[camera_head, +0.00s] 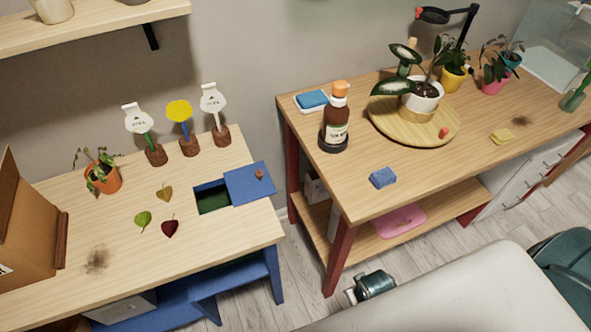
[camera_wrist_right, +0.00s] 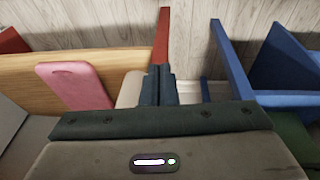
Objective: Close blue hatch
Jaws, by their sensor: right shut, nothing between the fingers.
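The blue hatch (camera_head: 243,186) is a flat sliding lid with a small brown knob (camera_head: 259,174), on the left table's right end. It sits to the right of a dark green opening (camera_head: 214,200), which is largely uncovered. My right gripper shows in the right wrist view (camera_wrist_right: 159,78) with its dark fingers together and nothing between them. It points toward the floor and table legs, away from the hatch. My left gripper is not in view.
The left table (camera_head: 110,235) holds a potted plant (camera_head: 103,178), plant labels on stands, loose leaves and a cardboard box (camera_head: 28,235). The right table (camera_head: 365,195) has a brown bottle (camera_head: 336,125), a blue sponge (camera_head: 383,177) and a round wooden tray (camera_head: 385,132). A gap separates the tables.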

